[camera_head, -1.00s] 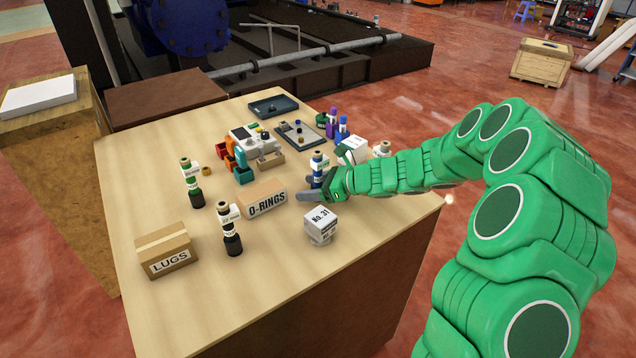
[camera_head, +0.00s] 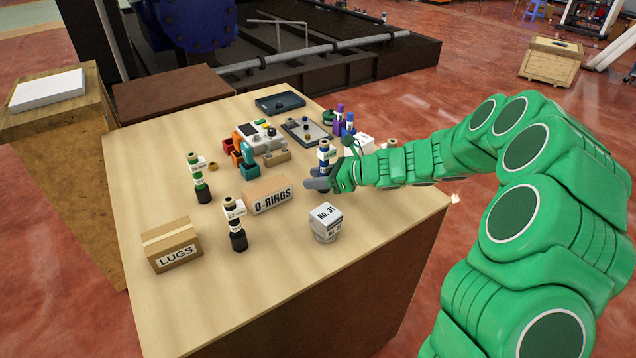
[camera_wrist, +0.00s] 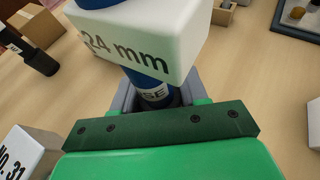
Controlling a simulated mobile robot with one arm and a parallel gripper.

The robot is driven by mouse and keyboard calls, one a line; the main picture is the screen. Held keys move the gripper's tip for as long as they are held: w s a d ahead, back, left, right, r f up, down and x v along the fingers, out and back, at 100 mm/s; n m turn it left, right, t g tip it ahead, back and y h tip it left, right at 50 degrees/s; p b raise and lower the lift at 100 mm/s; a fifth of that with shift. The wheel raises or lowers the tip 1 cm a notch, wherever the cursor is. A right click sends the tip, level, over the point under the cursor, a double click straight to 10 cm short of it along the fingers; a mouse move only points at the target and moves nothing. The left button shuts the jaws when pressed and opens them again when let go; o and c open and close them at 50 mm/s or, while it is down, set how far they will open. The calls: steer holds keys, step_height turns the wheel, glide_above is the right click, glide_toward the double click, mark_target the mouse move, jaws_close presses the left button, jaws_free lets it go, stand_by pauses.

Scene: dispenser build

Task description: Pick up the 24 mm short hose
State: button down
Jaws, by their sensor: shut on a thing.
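The 24 mm short hose (camera_head: 324,158) is dark blue, upright, with a white tag. In the wrist view its white "24 mm" tag (camera_wrist: 150,40) fills the top middle, with the blue hose body (camera_wrist: 150,88) below it. My gripper (camera_head: 318,182) comes from the right, low on the hose near the table's right side. In the wrist view the grey fingers (camera_wrist: 153,98) stand on both sides of the hose, shut on it. The hose's lower end is hidden, so I cannot tell whether it touches the table.
A white "NO. 31" box (camera_head: 326,220) stands in front of my gripper, and an O-RINGS box (camera_head: 270,195) to its left. Black (camera_head: 236,226) and green (camera_head: 201,180) tagged hoses and a LUGS box (camera_head: 172,247) stand further left. A tray (camera_head: 292,128) lies behind.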

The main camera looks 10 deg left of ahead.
mark_target(323, 168)
steer(key=s+r, duration=0.1)
steer(key=r, duration=0.1)
steer(key=s+d+r, duration=0.1)
steer(key=s+r, duration=0.1)
steer(key=r, duration=0.1)
steer(key=s+d+r, duration=0.1)
steer(key=s+r, duration=0.1)
steer(key=shift+s+d+r, duration=0.15)
steer(key=shift+d+r, duration=0.05)
steer(key=s+d+r, duration=0.1)
steer(key=s, duration=0.1)
steer(key=s+d+r, duration=0.1)
steer(key=s, duration=0.2)
steer(key=s+d+r, duration=0.1)
steer(key=s, duration=0.1)
steer(key=shift+s+d+r, duration=0.15)
steer(key=shift+s+r, duration=0.1)
